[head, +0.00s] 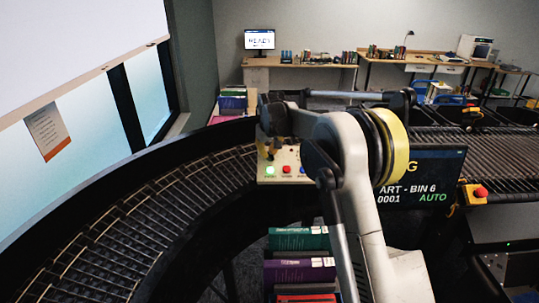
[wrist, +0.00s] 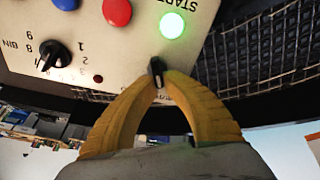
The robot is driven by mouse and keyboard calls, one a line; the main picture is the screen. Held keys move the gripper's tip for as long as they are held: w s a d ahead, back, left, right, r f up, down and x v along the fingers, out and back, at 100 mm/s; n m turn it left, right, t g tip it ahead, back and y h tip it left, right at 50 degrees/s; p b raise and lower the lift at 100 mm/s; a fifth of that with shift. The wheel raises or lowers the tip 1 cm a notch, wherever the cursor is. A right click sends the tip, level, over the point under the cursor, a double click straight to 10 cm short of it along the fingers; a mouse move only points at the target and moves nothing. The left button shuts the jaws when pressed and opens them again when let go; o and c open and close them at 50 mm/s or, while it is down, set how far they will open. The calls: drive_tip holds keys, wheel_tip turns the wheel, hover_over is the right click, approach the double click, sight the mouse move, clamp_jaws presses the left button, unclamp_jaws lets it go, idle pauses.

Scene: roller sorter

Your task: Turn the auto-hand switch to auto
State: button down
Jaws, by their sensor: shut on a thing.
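My gripper (wrist: 157,84) has yellow fingers and is shut on a small black knob (wrist: 156,68), the auto-hand switch, near the edge of the cream control panel (wrist: 110,50). The wrist view shows the panel upside down. The fingers cover the switch's labels, so I cannot read its setting there. In the head view the control panel (head: 266,177) is partly hidden behind my arm, and the switch cannot be made out. A dark screen (head: 437,165) beside my arm shows "AUTO" in green, with its left part hidden.
On the panel are a lit green START button (wrist: 172,25), a red button (wrist: 117,11) and a black numbered BIN dial (wrist: 53,57). A curved roller conveyor (head: 130,225) runs along the left. Stacked books (head: 298,270) stand below the panel. A red emergency button (head: 480,192) is at right.

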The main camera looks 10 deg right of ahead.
drive_tip(key=shift+n, duration=0.5)
drive_tip(key=c, duration=1.5)
unclamp_jaws()
drive_tip(key=shift+a, duration=0.1)
drive_tip(key=v, duration=1.2)
